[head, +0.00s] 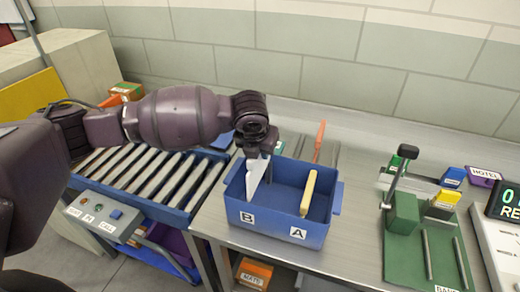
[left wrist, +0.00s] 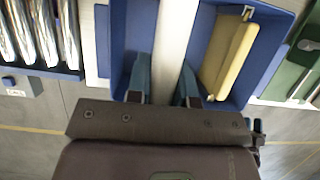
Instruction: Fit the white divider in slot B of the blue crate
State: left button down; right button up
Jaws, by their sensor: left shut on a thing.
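The blue crate (head: 262,225) sits on the metal table, with a B label on the left of its front wall and an A label on the right. My left gripper (head: 258,152) points down over the crate's left part and is shut on the white divider (head: 256,178). The divider is tilted in the head view, on the B side; whether its lower edge is in a slot is hidden by the front wall. In the left wrist view the white divider (left wrist: 176,45) runs between the fingers (left wrist: 164,92). A yellow divider (head: 308,193) stands on the A side.
A roller conveyor (head: 150,180) lies left of the crate. A green fixture (head: 425,240) with an upright lever stands to the right, near small yellow and blue blocks. An orange-handled tool (head: 319,140) is behind the crate. Bare table lies between crate and fixture.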

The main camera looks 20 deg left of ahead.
aim_at(260, 178)
pick_arm(q)
jog(key=shift+f+b, duration=1.35)
jog(key=shift+f, duration=4.15)
dwell(0.4)
jog(key=c, duration=1.4)
grip_release()
jog(key=shift+c, duration=0.2)
jog(key=o, duration=0.5)
jog(key=shift+r, duration=0.25)
jog(key=v, duration=0.9)
jog(key=shift+s+r, duration=0.35)
jog(key=shift+r, duration=0.2)
